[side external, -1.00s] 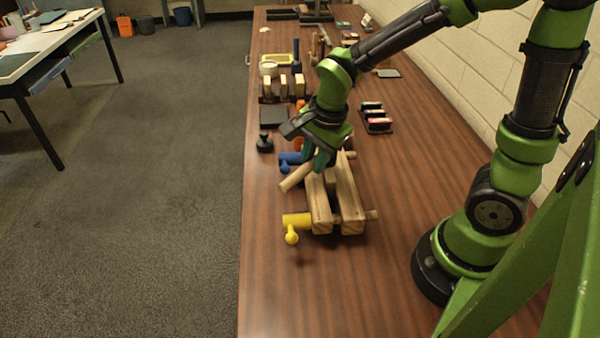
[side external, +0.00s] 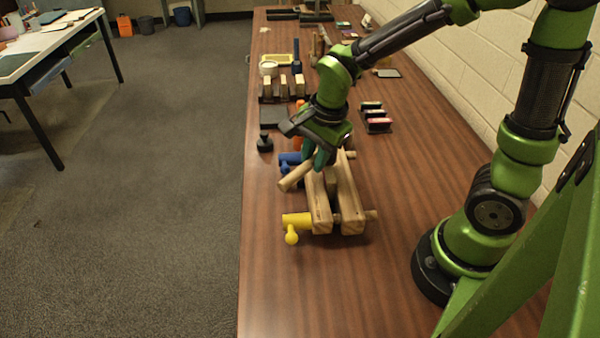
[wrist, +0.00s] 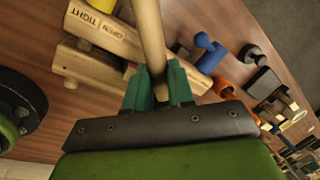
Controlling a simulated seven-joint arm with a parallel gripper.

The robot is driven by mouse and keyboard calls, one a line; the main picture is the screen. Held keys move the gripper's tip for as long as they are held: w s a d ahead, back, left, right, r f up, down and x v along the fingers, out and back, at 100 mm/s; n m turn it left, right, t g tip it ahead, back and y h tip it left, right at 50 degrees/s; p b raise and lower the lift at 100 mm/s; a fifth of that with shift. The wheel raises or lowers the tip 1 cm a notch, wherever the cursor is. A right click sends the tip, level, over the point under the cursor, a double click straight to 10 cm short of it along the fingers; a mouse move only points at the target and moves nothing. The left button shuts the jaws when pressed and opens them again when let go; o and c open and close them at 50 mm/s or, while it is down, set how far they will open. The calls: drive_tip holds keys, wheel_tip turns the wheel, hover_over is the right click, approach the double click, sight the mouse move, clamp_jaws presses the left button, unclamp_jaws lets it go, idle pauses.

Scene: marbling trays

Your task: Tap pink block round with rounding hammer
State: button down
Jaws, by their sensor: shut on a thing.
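My gripper (side external: 314,160) has its teal fingers closed over the back of a wooden vise (side external: 350,208). In the wrist view my gripper (wrist: 158,72) is shut on a pale round wooden rod (wrist: 150,35), which looks like the rounding hammer's handle. In the side view the rod (side external: 294,178) slants down to the left, beside the vise's left jaw. Its hammer head cannot be made out.
A yellow handle (side external: 294,222) sticks out left of the vise, and a blue one (side external: 289,160) lies behind. A black knob-topped tool (side external: 264,143), an orange object (side external: 300,112) and a small rack (side external: 376,119) stand farther back. The front of the table (side external: 290,295) is clear.

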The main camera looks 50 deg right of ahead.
sight(312, 166)
drive_tip(key=shift+f, duration=0.25)
drive_tip(key=shift+r, duration=0.1)
drive_tip(key=shift+w+v, duration=0.25)
drive_tip(key=shift+v, duration=0.95)
drive_tip(key=shift+w+v, duration=0.25)
drive_tip(key=shift+v, duration=1)
drive_tip(key=shift+r, duration=0.1)
drive_tip(key=shift+s+a, duration=0.9)
drive_tip(key=shift+a, duration=0.05)
drive_tip(key=shift+s+x, duration=0.2)
drive_tip(key=shift+x, duration=0.8)
drive_tip(key=shift+s+x, duration=0.2)
drive_tip(key=shift+x, duration=0.75)
drive_tip(key=shift+f, duration=0.3)
drive_tip(key=shift+f, duration=0.35)
